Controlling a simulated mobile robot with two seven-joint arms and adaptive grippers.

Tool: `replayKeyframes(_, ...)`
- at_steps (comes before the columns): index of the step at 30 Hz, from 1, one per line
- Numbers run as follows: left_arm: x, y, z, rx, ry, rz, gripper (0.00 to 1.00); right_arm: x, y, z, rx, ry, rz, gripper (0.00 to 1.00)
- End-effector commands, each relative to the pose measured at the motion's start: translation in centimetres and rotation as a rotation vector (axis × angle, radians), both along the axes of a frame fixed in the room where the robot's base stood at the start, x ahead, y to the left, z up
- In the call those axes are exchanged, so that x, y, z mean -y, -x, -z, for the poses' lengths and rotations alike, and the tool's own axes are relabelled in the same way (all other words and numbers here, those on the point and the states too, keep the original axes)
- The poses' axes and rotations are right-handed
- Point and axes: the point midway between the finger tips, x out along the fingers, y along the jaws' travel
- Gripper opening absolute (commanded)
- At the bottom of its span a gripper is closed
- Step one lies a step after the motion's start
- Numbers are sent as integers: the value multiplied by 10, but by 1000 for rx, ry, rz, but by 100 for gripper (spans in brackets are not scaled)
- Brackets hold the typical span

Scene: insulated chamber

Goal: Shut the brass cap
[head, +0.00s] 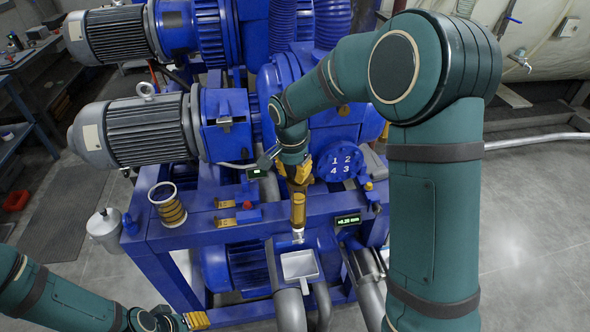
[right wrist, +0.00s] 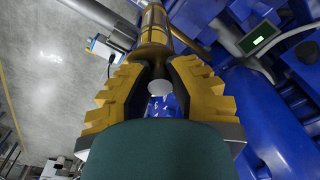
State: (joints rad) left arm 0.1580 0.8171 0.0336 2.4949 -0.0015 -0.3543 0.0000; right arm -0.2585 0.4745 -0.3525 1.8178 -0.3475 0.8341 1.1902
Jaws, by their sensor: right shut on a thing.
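The brass cap (right wrist: 154,54) shows in the right wrist view between the yellow finger pads of my right gripper (right wrist: 155,72), which is shut on it. Beyond it is an amber cylinder with brass ends (right wrist: 153,20). In the head view my right gripper (head: 297,172) reaches down to the top of this upright amber cylinder (head: 298,210), and its fingers largely hide the cap. My left gripper (head: 196,320) is low at the bottom edge, away from the cap. Its finger opening cannot be made out.
A blue machine frame (head: 265,218) surrounds the cylinder. A metal tray (head: 299,265) is below it. A small green display (head: 348,219) is to the right, and a numbered blue flange (head: 341,163) is close behind. A brass coil (head: 168,206) and a metal can (head: 105,228) stand left.

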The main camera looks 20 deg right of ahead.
Motion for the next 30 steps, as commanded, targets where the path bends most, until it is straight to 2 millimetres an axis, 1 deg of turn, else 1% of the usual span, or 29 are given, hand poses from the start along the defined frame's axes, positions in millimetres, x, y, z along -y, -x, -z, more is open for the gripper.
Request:
replayKeyframes(5, 0, 0, 0, 0, 0, 0, 47, 0, 0, 0, -1, 3, 1, 0)
replayKeyframes(6, 0, 0, 0, 0, 0, 0, 47, 0, 0, 0, -1, 3, 1, 29)
replayKeyframes(8, 0, 0, 0, 0, 0, 0, 47, 0, 0, 0, -1, 2, 1, 50)
replayKeyframes(9, 0, 0, 0, 0, 0, 0, 47, 0, 0, 0, -1, 2, 1, 52)
replayKeyframes(17, 0, 0, 0, 0, 0, 0, 47, 0, 0, 0, -2, 1, 0, 52)
replayKeyframes(20, 0, 0, 0, 0, 0, 0, 47, 0, 0, -4, 1, 1, 0, 52)
replayKeyframes(23, 0, 0, 0, 0, 0, 0, 47, -1, 0, -16, 3, 1, 0, 52)
replayKeyframes(26, 0, 0, 0, 0, 0, 0, 47, -2, 1, -34, 4, 0, 0, 52)
replayKeyframes(30, 0, 0, 0, 0, 0, 0, 47, -4, 2, -64, 5, 0, 1, 52)
